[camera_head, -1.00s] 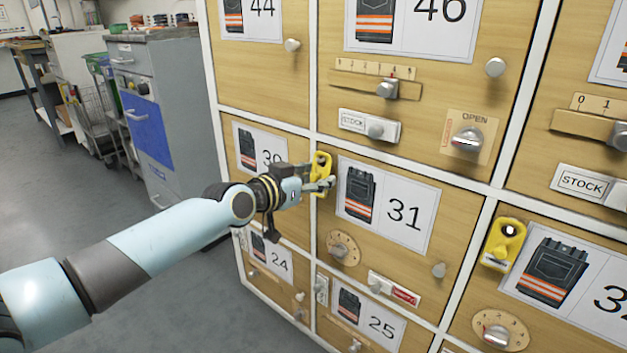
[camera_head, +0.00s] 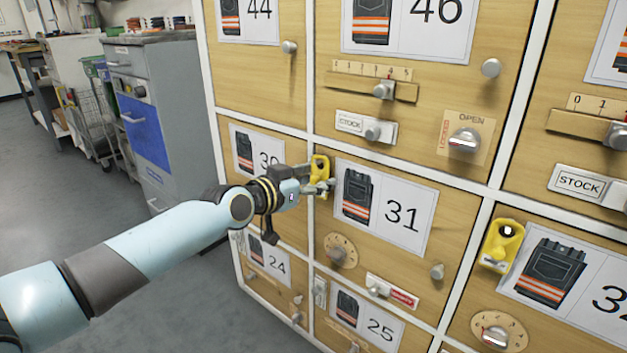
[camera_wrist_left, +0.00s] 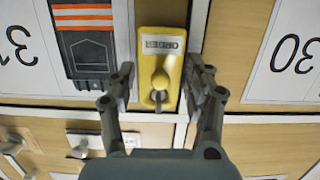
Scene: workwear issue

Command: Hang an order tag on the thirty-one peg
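A yellow order tag (camera_head: 319,166) is at the upper left corner of the thirty-one drawer (camera_head: 455,215), beside its picture card. In the left wrist view the tag (camera_wrist_left: 160,45) shows upside down, with "ORDER" on it and a peg (camera_wrist_left: 158,97) showing at its hole. The tag appears to hang on that peg, flat against the front. My left gripper (camera_head: 322,187) is at the tag. Its two fingers (camera_wrist_left: 160,85) stand apart on either side of it, with small gaps visible. My right gripper is out of view.
Another yellow tag (camera_head: 502,245) hangs beside the thirty-two card at right. Knobs, a dial (camera_head: 341,250) and slides stick out from the drawer fronts. A grey cabinet (camera_head: 160,110) stands at left, with open floor (camera_head: 80,200) before it.

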